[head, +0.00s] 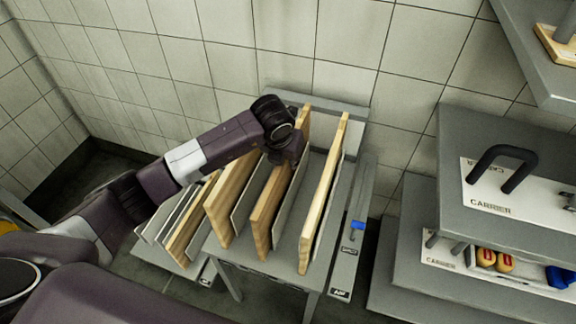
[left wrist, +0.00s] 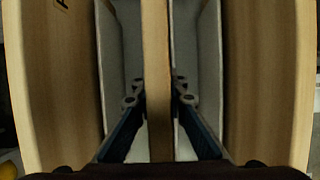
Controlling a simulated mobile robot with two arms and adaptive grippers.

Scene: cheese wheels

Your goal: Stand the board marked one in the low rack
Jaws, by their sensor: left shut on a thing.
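My left gripper (head: 287,152) reaches down onto a wooden board (head: 268,215) in the taller grey rack (head: 285,268) and is shut on it. In the left wrist view the fingers (left wrist: 158,100) close on both faces of this board (left wrist: 157,60), which stands upright between grey dividers. I cannot see a number on it. Other boards stand on either side, one at the left (head: 230,200) and one at the right (head: 322,195). The low rack (head: 160,237) is at the left, with grey dividers and a board (head: 186,238) in it. My right gripper is out of view.
Grey shelves at the right hold a carrier (head: 520,200) with a black handle and several small items. A tiled wall stands close behind the racks. Dark floor shows at the left.

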